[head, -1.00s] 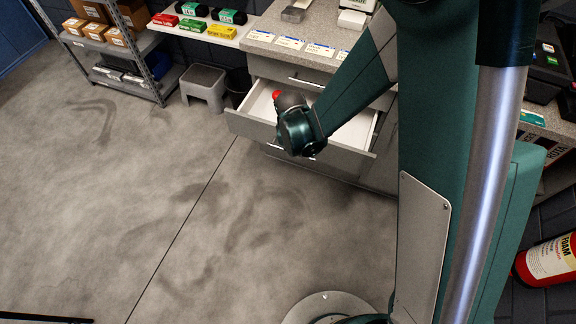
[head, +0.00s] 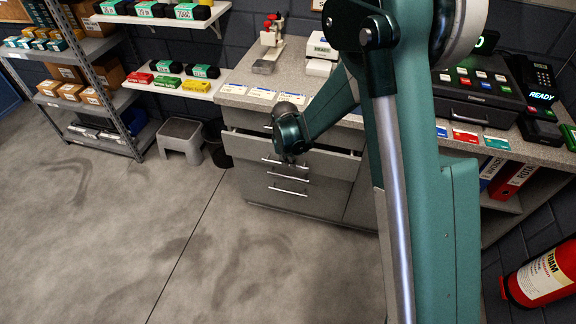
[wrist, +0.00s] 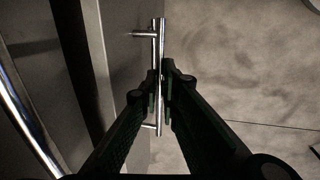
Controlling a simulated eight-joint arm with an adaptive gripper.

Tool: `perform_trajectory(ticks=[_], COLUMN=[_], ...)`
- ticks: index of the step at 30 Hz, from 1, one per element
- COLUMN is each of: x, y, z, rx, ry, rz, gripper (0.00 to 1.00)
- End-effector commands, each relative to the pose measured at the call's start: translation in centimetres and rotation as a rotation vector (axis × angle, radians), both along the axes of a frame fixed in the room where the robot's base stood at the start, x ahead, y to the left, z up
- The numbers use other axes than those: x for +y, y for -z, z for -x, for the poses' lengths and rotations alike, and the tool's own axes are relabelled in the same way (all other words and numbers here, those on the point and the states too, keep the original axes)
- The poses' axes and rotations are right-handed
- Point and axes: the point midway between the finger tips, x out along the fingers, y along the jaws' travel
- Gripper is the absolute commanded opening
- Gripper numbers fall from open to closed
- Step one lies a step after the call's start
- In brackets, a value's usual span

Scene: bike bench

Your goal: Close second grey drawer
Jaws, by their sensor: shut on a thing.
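The second grey drawer (head: 338,163) is in the bench cabinet in the head view, below the top drawer. It stands slightly out, with a narrow dark gap above its front. My gripper (head: 291,158) is at the middle of this drawer front. In the wrist view my gripper (wrist: 162,85) has its two dark fingers closed on the chrome bar handle (wrist: 161,40), one finger on each side. The drawer's grey front shows left of the handle (wrist: 130,60). My wrist hides part of the drawer front in the head view.
Lower drawers with chrome handles (head: 289,192) are shut below. Another chrome handle (wrist: 27,120) shows at the left of the wrist view. A grey stool (head: 181,140) stands left of the cabinet. The floor in front is clear. A fire extinguisher (head: 540,275) is at the right.

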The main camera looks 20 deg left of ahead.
Motion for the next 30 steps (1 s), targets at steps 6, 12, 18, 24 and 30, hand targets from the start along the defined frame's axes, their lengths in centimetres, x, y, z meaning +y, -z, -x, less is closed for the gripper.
perform_trajectory(ticks=[6, 12, 18, 24, 30], x=[0.0, 0.0, 0.0, 0.0, 0.0], y=[0.0, 0.0, 0.0, -0.2, -1.1], z=[0.0, 0.0, 0.0, 0.1, 0.3], rx=[0.0, 0.0, 0.0, 0.0, 0.0], ry=[0.0, 0.0, 0.0, 0.0, 0.0], rz=[0.0, 0.0, 0.0, 0.0, 0.0], gripper=[0.0, 0.22, 0.22, 0.22, 0.22])
